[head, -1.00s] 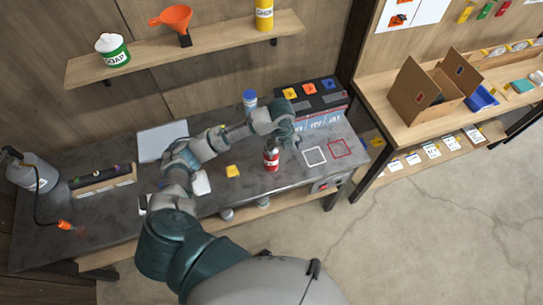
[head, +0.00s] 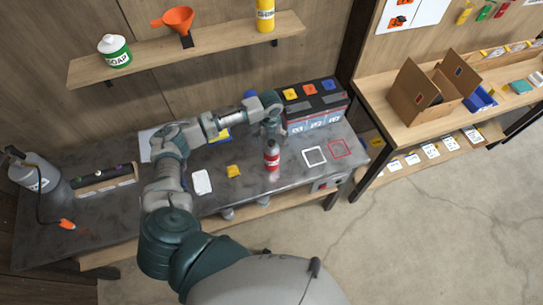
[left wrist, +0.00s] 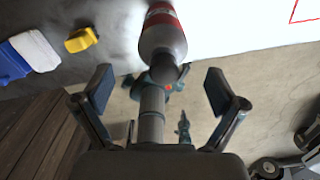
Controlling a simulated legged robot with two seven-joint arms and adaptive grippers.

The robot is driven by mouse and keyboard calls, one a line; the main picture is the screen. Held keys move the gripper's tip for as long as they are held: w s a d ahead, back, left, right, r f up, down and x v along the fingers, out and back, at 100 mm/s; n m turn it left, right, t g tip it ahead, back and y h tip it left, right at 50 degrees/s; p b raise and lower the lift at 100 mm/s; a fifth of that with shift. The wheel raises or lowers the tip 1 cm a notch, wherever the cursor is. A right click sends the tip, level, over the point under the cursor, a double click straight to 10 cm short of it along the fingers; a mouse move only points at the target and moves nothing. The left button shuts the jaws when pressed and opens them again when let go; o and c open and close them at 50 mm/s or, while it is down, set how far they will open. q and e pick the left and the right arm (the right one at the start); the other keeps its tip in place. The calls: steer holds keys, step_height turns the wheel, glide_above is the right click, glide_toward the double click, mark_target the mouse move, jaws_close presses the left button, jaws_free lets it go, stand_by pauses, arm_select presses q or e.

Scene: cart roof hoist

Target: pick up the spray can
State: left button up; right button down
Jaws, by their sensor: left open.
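The spray can (head: 272,158), red with a white band and a grey top, stands upright on the dark workbench (head: 225,205). My left gripper (head: 274,132) is just behind the can, partly hidden by the wrist and can. In the left wrist view the can (left wrist: 162,32) is at top centre. There, my left gripper (left wrist: 158,91) has its two fingers wide apart with nothing held between them. The can lies beyond the fingertips, roughly centred on the gap.
A black bin (head: 315,105) stands behind the gripper on the right. A yellow block (head: 234,171) and a white box (head: 202,182) lie left of the can. White (head: 315,156) and red (head: 341,149) square outlines on its right are empty. A shelf (head: 190,45) hangs above.

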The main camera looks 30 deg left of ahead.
mark_target(271, 148)
arm_select(q)
step_height(271, 148, down, 6)
steer(key=shift+w+d+r+p, duration=0.15)
steer(key=shift+r+p, duration=0.1)
steer(key=shift+p, duration=0.25)
jaws_close()
